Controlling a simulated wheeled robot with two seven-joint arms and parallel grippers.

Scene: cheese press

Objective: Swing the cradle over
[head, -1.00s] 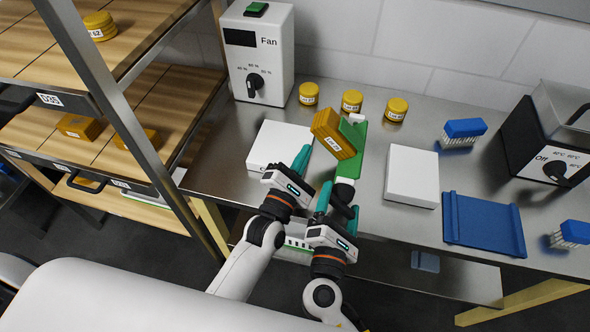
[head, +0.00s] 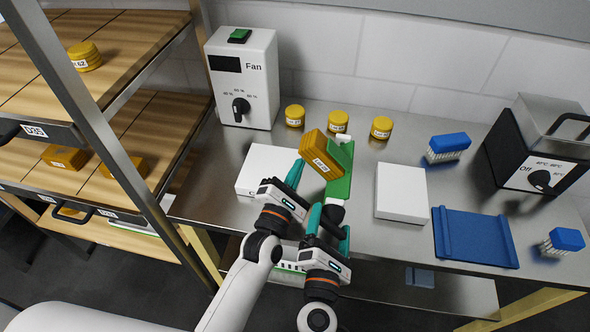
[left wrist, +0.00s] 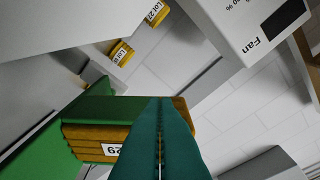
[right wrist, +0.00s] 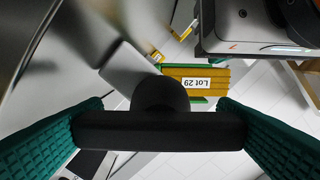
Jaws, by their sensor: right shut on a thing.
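The green cradle (head: 342,182) stands on the steel table, with a tilted stack of yellow-brown slabs labelled Lot 29 (head: 318,147) at its left side. The stack also shows in the left wrist view (left wrist: 88,140) and the right wrist view (right wrist: 197,80). My right gripper (head: 330,222) is at the cradle's near end, shut on a black handle (right wrist: 160,132) that spans between its fingers. My left gripper (head: 295,172) is shut and empty, just left of and below the stack. In its wrist view the fingers cover part of the stack, so contact cannot be told.
White boxes flank the cradle, one at left (head: 262,168) and one at right (head: 402,193). Several yellow tubs (head: 337,121) stand behind, near the fan box (head: 242,85). A blue tray (head: 474,237), blue brushes (head: 448,146) and a heater (head: 535,150) are at right.

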